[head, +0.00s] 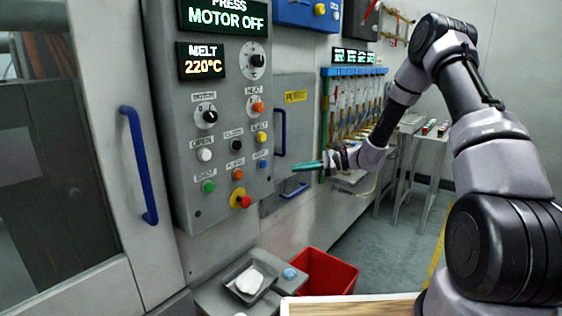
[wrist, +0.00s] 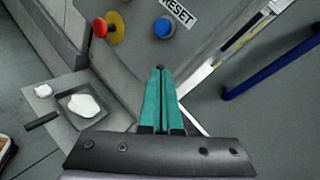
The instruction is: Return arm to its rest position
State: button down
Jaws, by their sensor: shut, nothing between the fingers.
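My arm (head: 500,150) reaches from the right side of the head view toward the machine's control panel. My gripper (head: 297,167) has teal fingers and points left, near the lower right edge of the panel. In the wrist view the fingers of my gripper (wrist: 160,70) lie together, with nothing between them. The blue reset button (wrist: 164,27) is ahead of the fingertips and a little apart from them in that view. I cannot tell the exact gap in depth.
The control panel (head: 222,150) carries several buttons, knobs and a red emergency button (head: 240,199). Blue handles (head: 138,165) stick out from the machine. A tray (head: 250,280) with white material and a red bin (head: 325,272) stand below. Open floor (head: 400,250) lies right of the bin.

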jog(key=s+d+r+n+g+h, duration=0.1)
jog(key=s+d+r+n+h, duration=0.25)
jog(key=s+r, duration=0.5)
jog(key=s+d+r+n+h, duration=0.2)
jog(key=s+r+n+h, duration=0.15)
jog(key=s+r, duration=0.45)
jog(key=s+d+r+n+t+h, duration=0.1)
jog(key=s+d+r+t+h, duration=0.2)
jog(key=s+d+r, duration=0.2)
jog(key=s+d+r+n+t+h, duration=0.2)
jog(key=s+d+r, duration=0.3)
jog(key=s, duration=0.6)
jog(key=shift+s+d+r+t+h, duration=0.25)
jog(key=shift+d+t+h, duration=0.2)
jog(key=shift+d, duration=0.8)
